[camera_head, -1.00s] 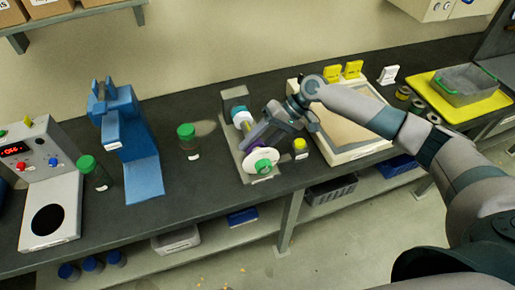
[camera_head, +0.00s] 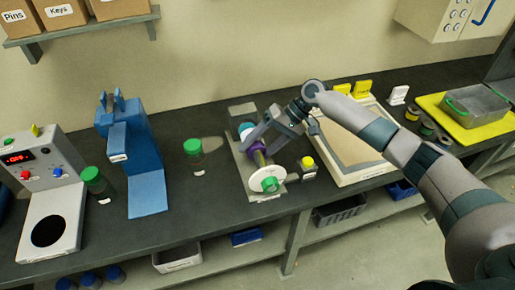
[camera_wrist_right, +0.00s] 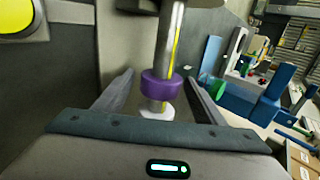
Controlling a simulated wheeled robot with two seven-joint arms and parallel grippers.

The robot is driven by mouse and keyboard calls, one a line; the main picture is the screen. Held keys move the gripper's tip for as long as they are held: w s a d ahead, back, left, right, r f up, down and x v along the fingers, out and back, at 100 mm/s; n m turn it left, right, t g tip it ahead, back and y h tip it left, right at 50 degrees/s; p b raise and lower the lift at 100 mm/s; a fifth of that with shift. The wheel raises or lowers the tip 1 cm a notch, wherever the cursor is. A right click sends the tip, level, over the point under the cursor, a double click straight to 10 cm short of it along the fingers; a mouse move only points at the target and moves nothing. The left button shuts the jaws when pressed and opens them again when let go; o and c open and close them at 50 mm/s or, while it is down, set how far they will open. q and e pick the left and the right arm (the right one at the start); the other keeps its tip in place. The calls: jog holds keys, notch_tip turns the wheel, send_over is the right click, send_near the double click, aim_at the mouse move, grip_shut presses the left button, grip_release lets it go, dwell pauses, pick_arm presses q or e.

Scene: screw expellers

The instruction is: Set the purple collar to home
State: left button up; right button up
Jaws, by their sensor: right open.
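The purple collar (camera_head: 249,144) sits around a metal shaft with a yellow line on the grey screw expeller (camera_head: 243,160). In the right wrist view the collar (camera_wrist_right: 161,88) lies between the two fingers of my right gripper (camera_wrist_right: 160,92), with visible gaps on both sides. In the head view my right gripper (camera_head: 259,142) reaches over the shaft from the right, its fingers apart and partly covering it. A light blue ring (camera_head: 246,128) is at the shaft's back end. A white disc (camera_head: 267,179) with a green knob (camera_head: 270,184) is at the front end. My left gripper is not visible.
A yellow-topped button box (camera_head: 308,165) stands close to the right of the expeller. A green-lidded jar (camera_head: 193,150) and a blue stand (camera_head: 132,150) are to the left. A pale tray (camera_head: 350,150) lies to the right.

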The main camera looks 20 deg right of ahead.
jog(key=shift+d, duration=0.1)
jog(key=shift+d+r+b, duration=0.35)
jog(key=shift+d+r, duration=0.05)
jog(key=b+v, duration=0.4)
jog(key=v, duration=1.2)
jog(key=shift+s+r, duration=0.1)
jog(key=shift+s, duration=0.05)
